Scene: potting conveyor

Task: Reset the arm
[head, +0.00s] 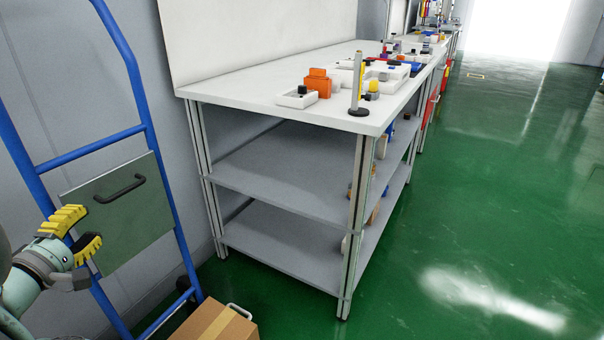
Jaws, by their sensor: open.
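My gripper (84,230) is at the lower left, at the end of my pale green arm (28,285). Its two yellow ridged fingers are spread apart, with nothing visible between them. It shows in front of a grey-green panel (130,215) with a black handle and a blue tubular frame (140,80). The picture does not show clearly whether the gripper touches either one. Most of the arm is cut off by the left edge.
A white workbench (240,88) with lower shelves (275,170) stands in the middle, holding small parts, an orange block (318,84) and an upright post (357,80). A cardboard box (215,322) sits at the bottom. The green floor (480,210) on the right is clear.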

